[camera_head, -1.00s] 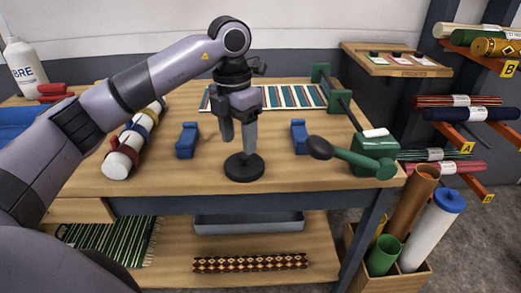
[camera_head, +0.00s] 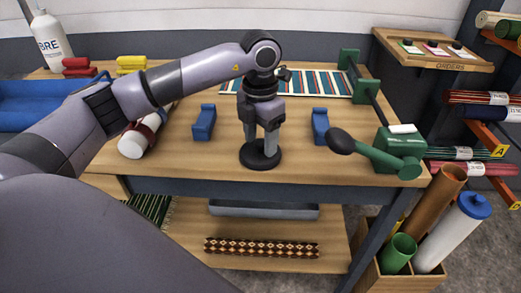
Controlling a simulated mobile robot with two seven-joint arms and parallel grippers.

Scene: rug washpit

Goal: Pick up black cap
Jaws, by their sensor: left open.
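The black cap (camera_head: 260,163) is a round dark disc lying flat on the wooden bench top near its front edge, at the middle of the head view. My left gripper (camera_head: 260,147) points down over it, open, with its two grey fingers apart. The fingertips overlap the cap in the picture and partly hide its middle. I cannot tell whether they touch it. My right gripper is not in view.
Blue blocks (camera_head: 204,122) (camera_head: 320,127) stand on either side of the cap. A rolled rug (camera_head: 135,142) lies left, and a striped rug (camera_head: 318,83) behind. The bench around the cap is clear.

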